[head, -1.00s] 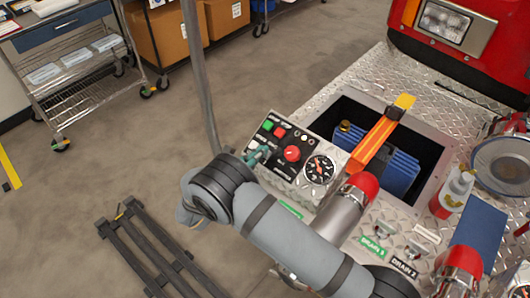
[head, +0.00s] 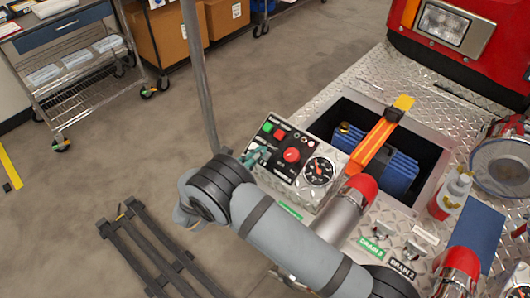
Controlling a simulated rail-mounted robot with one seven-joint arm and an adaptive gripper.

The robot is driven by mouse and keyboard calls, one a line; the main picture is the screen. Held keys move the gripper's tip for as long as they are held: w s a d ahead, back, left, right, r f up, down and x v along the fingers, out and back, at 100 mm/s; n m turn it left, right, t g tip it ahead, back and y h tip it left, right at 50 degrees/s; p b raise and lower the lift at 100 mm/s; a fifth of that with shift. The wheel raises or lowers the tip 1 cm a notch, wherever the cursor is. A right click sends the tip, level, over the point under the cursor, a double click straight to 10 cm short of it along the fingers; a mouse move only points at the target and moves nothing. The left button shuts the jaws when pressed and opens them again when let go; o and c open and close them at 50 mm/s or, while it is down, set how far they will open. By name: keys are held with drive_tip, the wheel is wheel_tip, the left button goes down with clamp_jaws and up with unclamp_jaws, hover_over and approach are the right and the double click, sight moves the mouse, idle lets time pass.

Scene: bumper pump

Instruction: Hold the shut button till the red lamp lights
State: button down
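The control panel (head: 322,145) stands tilted at the near left corner of the metal deck. It carries a green button (head: 267,126), a red button (head: 280,134), small lamps (head: 298,138), a red knob (head: 291,155) and a round gauge (head: 319,171). The labels are too small to read, so I cannot tell which button is the shut one. I cannot tell whether a lamp is lit. My gripper (head: 257,156) is at the panel's left edge, below the green and red buttons. My wrist partly hides it, and contact and finger opening cannot be made out.
An orange bar (head: 377,140) spans the open deck well with a blue unit (head: 402,172) inside. Red-capped pipe ends (head: 361,186), drain handles (head: 383,230) and a bottle (head: 454,190) crowd the deck right of my arm. The floor at left has a dark rack (head: 150,245).

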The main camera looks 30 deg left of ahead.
drive_tip(key=shift+s+r, duration=0.15)
drive_tip(key=shift+r, duration=0.05)
drive_tip(key=r+p, duration=0.1)
drive_tip(key=s+r+p, duration=0.2)
drive_tip(key=r, duration=0.1)
drive_tip(key=shift+s+a+r+p, duration=0.1)
drive_tip(key=shift+s+a+p, duration=0.15)
drive_tip(key=shift+p, duration=0.1)
drive_tip(key=shift+r, duration=0.1)
idle(0.5)
